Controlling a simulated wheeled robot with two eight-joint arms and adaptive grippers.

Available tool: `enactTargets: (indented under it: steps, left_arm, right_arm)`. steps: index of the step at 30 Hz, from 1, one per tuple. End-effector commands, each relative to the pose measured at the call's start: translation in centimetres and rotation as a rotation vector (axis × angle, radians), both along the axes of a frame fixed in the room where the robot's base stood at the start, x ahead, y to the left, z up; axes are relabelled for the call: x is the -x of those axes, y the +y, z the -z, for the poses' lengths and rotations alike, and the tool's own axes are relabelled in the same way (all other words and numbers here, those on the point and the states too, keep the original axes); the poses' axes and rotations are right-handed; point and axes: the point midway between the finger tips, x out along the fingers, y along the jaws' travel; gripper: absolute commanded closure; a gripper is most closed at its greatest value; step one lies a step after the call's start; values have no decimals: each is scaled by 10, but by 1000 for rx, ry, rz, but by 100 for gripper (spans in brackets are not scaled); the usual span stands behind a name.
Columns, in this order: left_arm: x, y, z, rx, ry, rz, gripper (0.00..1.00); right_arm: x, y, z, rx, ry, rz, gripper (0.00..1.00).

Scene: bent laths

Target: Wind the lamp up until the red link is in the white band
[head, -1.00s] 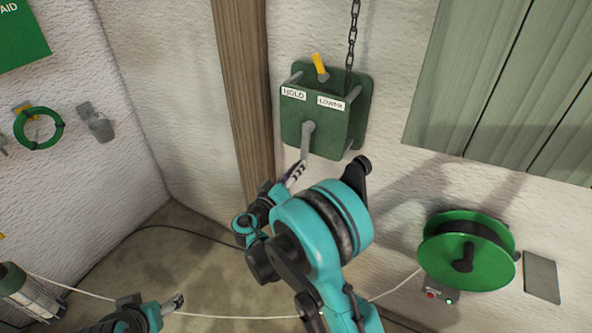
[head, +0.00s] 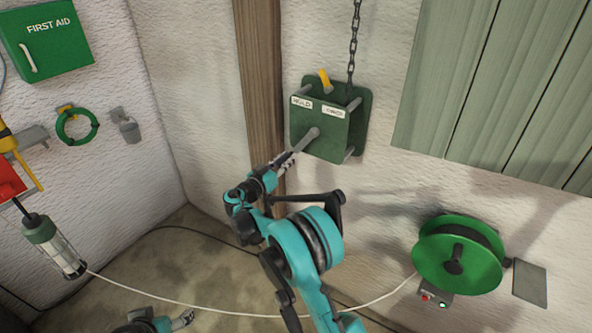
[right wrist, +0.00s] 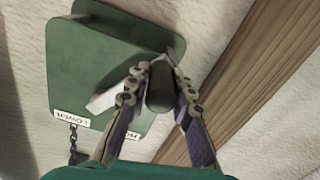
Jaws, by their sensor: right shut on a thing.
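The green winch box (head: 320,122) is on the wall, with HOLD and LOWER labels and a yellow lever (head: 324,79) on top, leaning slightly left. Its grey crank (head: 304,143) points down and left. My right gripper (head: 287,159) is shut on the crank's end; in the right wrist view its fingers lie on both sides of the dark grip (right wrist: 160,88). A dark chain (head: 353,45) rises from the winch out of view. I see no red link or white band. A caged lamp (head: 55,248) hangs at the left. My left gripper (head: 183,319) is low, its jaw state unclear.
A wooden post (head: 260,90) stands just left of the winch. A green cable reel (head: 457,256) is at the lower right, and a white cable (head: 220,312) sags from it to the caged lamp. A first aid box (head: 50,42) hangs at the upper left.

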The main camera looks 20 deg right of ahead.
Motion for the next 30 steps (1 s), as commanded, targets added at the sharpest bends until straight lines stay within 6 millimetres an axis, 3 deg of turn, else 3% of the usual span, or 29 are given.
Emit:
enactTargets:
  steps: [15,30]
  left_arm:
    - [0,0,-28,0,0,0,26]
    - [0,0,-56,0,0,0,26]
  right_arm:
    - [-30,25,-49,-314,-370,-4,100]
    - [-39,33,-100,-608,-710,-3,100]
